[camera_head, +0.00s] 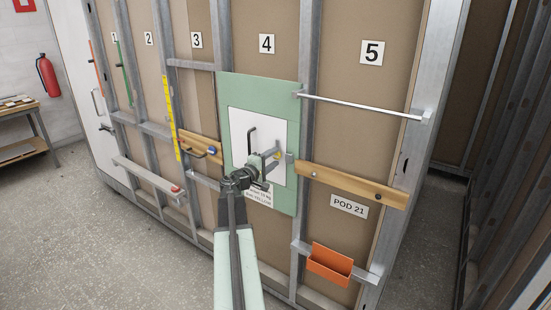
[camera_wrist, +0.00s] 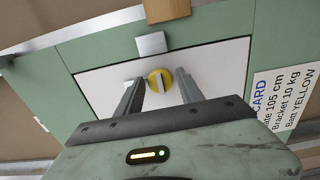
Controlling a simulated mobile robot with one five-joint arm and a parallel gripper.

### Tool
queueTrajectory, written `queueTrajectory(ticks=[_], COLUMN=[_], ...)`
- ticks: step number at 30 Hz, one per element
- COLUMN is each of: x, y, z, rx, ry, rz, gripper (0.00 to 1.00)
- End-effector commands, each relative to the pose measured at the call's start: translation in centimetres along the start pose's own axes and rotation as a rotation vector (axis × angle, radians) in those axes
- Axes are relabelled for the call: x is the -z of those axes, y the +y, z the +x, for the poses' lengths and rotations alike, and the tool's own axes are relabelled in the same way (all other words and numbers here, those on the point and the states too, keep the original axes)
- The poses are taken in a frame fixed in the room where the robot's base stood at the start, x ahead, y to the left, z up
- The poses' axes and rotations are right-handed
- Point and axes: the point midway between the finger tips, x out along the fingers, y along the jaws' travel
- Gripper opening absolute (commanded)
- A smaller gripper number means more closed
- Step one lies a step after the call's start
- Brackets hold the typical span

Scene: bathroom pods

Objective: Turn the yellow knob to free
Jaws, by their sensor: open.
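The yellow knob (camera_wrist: 160,81) is round with a pale raised grip bar across its face. It sits on a white panel set in a green board. In the wrist view it lies just beyond and between the fingers of my gripper (camera_wrist: 160,88), which is open and empty. I cannot tell whether the fingertips touch the panel. A label (camera_wrist: 280,100) with "Batt YELLOW" is right of the panel in the wrist view.
A grey metal block (camera_wrist: 151,43) is close to the knob. Wooden rails (camera_head: 350,186) and an orange bin (camera_head: 329,263) are to the right. The floor at left is clear.

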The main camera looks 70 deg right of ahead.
Motion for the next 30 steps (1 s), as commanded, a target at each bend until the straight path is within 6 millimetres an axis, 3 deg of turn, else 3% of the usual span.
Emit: queueTrajectory(ticks=[13,30], x=[-0.4,0.3], y=[-0.1,0.0], z=[-7.2,-8.0], rx=[0.0,0.0], ry=[0.001,0.01], rz=[0.0,0.0], gripper=[0.45,0.45])
